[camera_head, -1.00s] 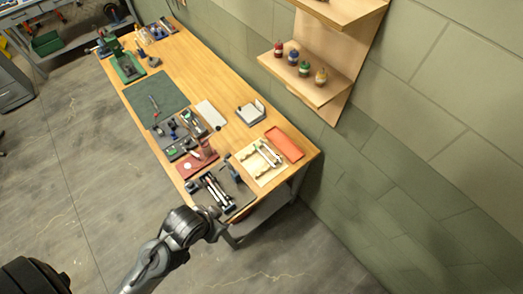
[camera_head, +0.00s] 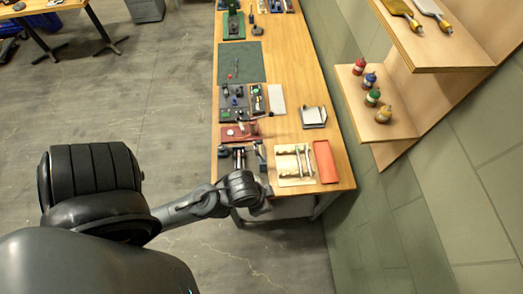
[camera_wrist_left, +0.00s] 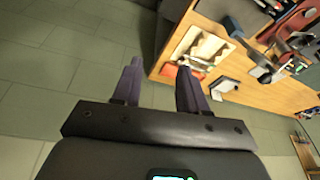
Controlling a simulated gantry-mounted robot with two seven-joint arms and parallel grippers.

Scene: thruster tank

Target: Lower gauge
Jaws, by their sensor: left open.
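I cannot tell for certain which item is the gauge; the bench items are small. A red plate (camera_head: 228,135) with a small upright device on it lies near the bench's left edge. A dark fixture with pale rods (camera_head: 239,158) lies just in front of it, partly hidden by my arm. My left gripper shows in the left wrist view (camera_wrist_left: 160,65), its two fingers apart and nothing between them. It hangs off the near end of the bench, over the floor, touching nothing visible. In the head view its fingers are hidden or too small to make out. My right gripper is not seen.
The wooden bench (camera_head: 290,75) also holds a pale wooden tray (camera_head: 284,177) with metal tools, a red-orange tray (camera_head: 325,161), a white-topped block (camera_head: 313,117) and a green mat (camera_head: 239,62). A wall shelf (camera_head: 395,125) with several small bottles stands right.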

